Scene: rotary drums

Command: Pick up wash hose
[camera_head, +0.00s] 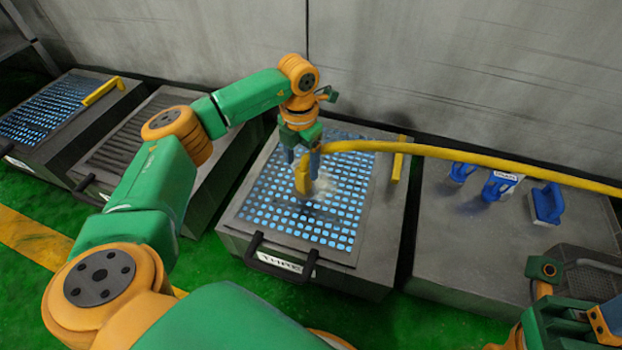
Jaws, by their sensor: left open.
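The yellow wash hose (440,151) runs in from the right edge, above the trays. Its end bends down over the perforated tray (250,212) in the middle. My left gripper (303,163) is open, pointing down at the hose end, with its two fingers seemingly on either side of it. I cannot tell whether they touch the hose. A pale patch, perhaps spray, shows on the tray below the hose end. Part of my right gripper (602,325) shows at the bottom right corner; its fingertips are not clear.
A flat grey unit (450,240) on the right carries several blue-handled brushes (546,203). More tray units (55,115) stand at the left. A black handle (280,265) juts from the middle tray's front. A grey wall closes off the back; the floor is green.

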